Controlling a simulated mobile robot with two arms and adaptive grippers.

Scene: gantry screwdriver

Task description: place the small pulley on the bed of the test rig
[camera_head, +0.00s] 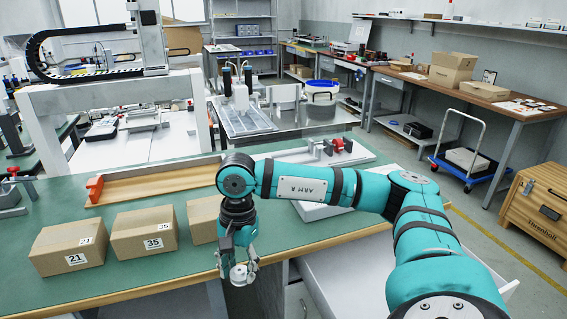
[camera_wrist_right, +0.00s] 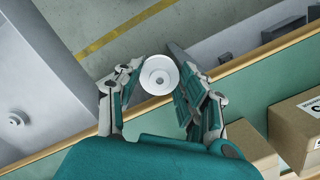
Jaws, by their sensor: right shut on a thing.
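The small pulley (camera_head: 239,275) is a pale, flanged disc with a centre hole. My right gripper (camera_head: 238,262) is shut on it, just off the green bench's front edge. In the wrist view the pulley (camera_wrist_right: 158,75) sits between the fingertips of my right gripper (camera_wrist_right: 158,80), with its round face toward the camera. A long pale bed (camera_head: 367,156) with red and dark fittings, which looks like the test rig, lies at the back of the bench. My arm hides part of it. My left gripper is not in view.
Several cardboard boxes (camera_head: 144,231) stand along the front of the green bench (camera_head: 60,203). A wooden tray (camera_head: 150,186) with a red end piece lies behind them. An open drawer (camera_head: 350,280) juts out below the bench; a round pale part (camera_wrist_right: 16,119) lies in it.

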